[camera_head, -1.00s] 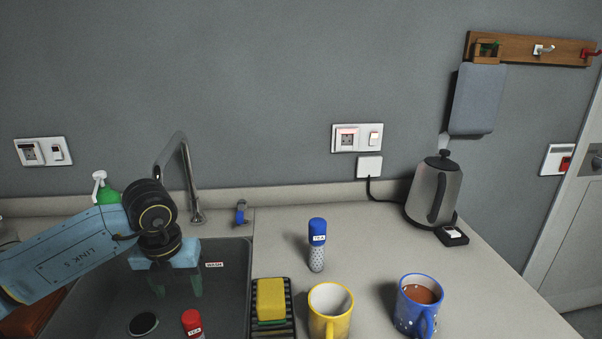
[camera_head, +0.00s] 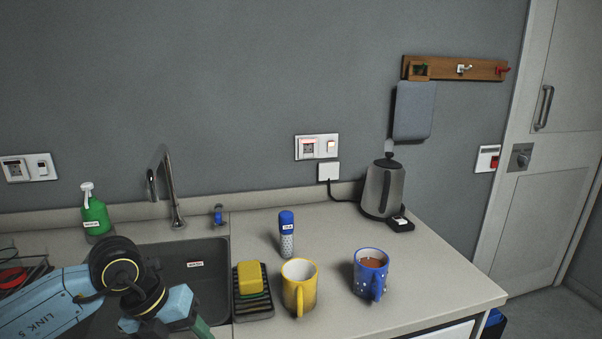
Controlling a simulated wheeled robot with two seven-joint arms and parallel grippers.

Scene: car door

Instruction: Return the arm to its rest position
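My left arm comes in from the lower left, over the sink (camera_head: 208,262). My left gripper (camera_head: 200,329) hangs over the sink's front part and points down. Its fingertips run to the bottom edge of the picture, so I cannot tell whether they are open or shut. My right arm and gripper do not show.
A sponge (camera_head: 250,279) on a black rack, a yellow mug (camera_head: 299,289), a blue mug (camera_head: 371,275) with brown drink and a blue-capped tea shaker (camera_head: 287,238) stand right of the sink. The tap (camera_head: 170,190), green bottle (camera_head: 95,217) and kettle (camera_head: 382,190) stand behind.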

